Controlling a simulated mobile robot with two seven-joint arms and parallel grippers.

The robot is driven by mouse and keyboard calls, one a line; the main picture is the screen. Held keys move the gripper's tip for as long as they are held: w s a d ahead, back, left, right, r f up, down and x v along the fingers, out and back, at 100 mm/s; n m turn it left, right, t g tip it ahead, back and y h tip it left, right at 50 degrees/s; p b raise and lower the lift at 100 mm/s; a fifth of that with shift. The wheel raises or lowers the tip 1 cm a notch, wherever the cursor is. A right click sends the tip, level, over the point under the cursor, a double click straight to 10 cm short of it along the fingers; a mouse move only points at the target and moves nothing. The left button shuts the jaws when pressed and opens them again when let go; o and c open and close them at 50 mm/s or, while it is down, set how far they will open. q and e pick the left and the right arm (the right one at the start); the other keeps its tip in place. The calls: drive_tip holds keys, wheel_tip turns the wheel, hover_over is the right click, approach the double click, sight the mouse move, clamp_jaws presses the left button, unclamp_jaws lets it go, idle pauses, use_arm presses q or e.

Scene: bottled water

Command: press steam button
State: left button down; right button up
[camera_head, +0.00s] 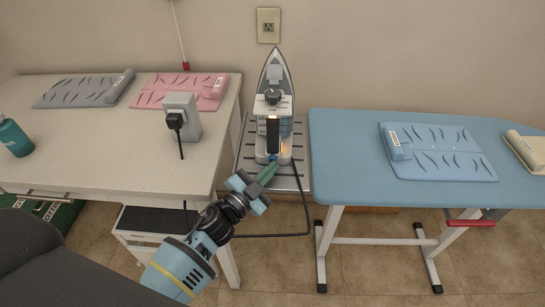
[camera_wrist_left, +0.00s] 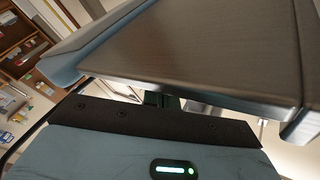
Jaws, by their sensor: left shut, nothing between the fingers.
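In the head view the steam iron (camera_head: 275,85) stands upright on a dark slatted rest between the counter and the ironing board. An orange light glows near its black handle (camera_head: 272,133). My left gripper (camera_head: 270,168) is shut and empty, its green fingertips at the lower front of the iron. I cannot tell whether they touch it. No steam button can be made out clearly. In the left wrist view a large dark flat surface (camera_wrist_left: 215,50) fills the upper part, and the fingers are mostly hidden. My right gripper is not in view.
The ironing board (camera_head: 350,150) with a light-blue mat (camera_head: 455,160) lies to the right. The counter (camera_head: 80,140) at left holds a grey plug box (camera_head: 184,110), pink mat (camera_head: 160,93), grey mat (camera_head: 75,93) and teal bottle (camera_head: 14,138). A cord (camera_head: 300,205) hangs below the rest.

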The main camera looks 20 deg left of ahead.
use_arm(q)
drive_tip(key=shift+w+a, duration=0.1)
drive_tip(key=shift+w, duration=0.25)
drive_tip(key=shift+s, duration=0.15)
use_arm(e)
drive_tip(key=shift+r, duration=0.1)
use_arm(q)
drive_tip(key=shift+s, duration=0.3)
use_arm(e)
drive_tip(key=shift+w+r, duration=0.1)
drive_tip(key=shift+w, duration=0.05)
use_arm(q)
drive_tip(key=shift+s+d+p, duration=0.25)
drive_tip(key=shift+s, duration=0.3)
drive_tip(key=shift+s+d+p, duration=0.2)
drive_tip(key=shift+s, duration=0.35)
drive_tip(key=s, duration=0.1)
drive_tip(key=s+d, duration=0.1)
drive_tip(key=s, duration=0.1)
drive_tip(key=shift+s+p, duration=0.3)
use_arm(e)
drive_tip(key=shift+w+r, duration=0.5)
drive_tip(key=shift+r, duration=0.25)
